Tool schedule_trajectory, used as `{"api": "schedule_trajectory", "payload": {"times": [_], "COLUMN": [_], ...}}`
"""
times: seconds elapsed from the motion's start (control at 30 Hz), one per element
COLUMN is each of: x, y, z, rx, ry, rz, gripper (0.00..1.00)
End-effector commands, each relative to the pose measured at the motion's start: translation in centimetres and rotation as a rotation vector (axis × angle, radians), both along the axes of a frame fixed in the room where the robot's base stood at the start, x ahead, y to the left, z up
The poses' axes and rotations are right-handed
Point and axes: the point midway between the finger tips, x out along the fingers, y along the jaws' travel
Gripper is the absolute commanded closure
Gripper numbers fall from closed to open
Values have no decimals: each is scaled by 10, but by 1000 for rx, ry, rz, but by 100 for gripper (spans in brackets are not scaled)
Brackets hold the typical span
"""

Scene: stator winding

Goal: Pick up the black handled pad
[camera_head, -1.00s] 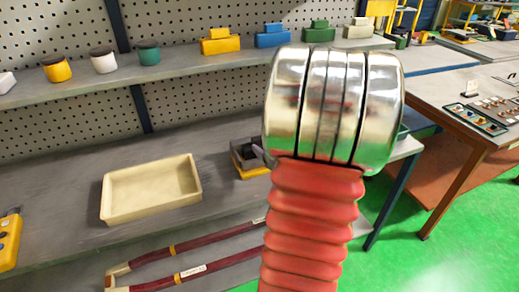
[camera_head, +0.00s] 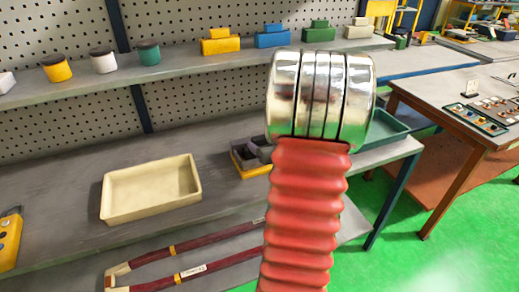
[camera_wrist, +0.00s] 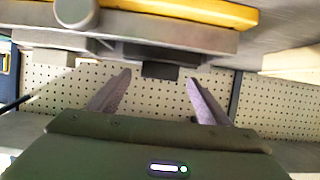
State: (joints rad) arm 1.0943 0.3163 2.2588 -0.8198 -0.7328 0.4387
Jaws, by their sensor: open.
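A dark grey to black piece (camera_head: 254,150) in a yellow-edged holder (camera_head: 252,172) sits on the bench in the head view, partly hidden behind my arm. It may be the black handled pad; its handle is not clear there. In the wrist view a small black block (camera_wrist: 160,70) shows just beyond and between my fingertips, below a wide grey body (camera_wrist: 190,38) with a yellow layer (camera_wrist: 205,10) above it in the picture. My gripper (camera_wrist: 160,84) is open, with nothing seen held between its fingers. Whether the fingers touch the block, I cannot tell.
A cream tray (camera_head: 150,192) lies left on the bench, with a dark red long-armed tool (camera_head: 190,262) in front. A green tray (camera_head: 388,127) is behind my arm at right. The upper shelf holds jars (camera_head: 103,61) and coloured blocks (camera_head: 220,42). A pegboard stands behind.

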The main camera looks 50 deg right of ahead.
Motion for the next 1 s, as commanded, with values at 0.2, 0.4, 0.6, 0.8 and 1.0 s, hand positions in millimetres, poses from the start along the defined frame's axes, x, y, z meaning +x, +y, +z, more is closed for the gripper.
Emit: {"api": "schedule_trajectory", "payload": {"times": [0.2, 0.4, 0.6, 0.8, 1.0], "x": [20, 26, 26, 26, 26], "y": [-11, -15, -15, -15, -15], "z": [-10, -13, -13, -13, -13], "rx": [0, 1, 1, 1, 1], "ry": [1, 1, 1, 1, 1], "rz": [1, 0, 0, 0, 1], "gripper": [28, 28, 28, 28, 37]}}
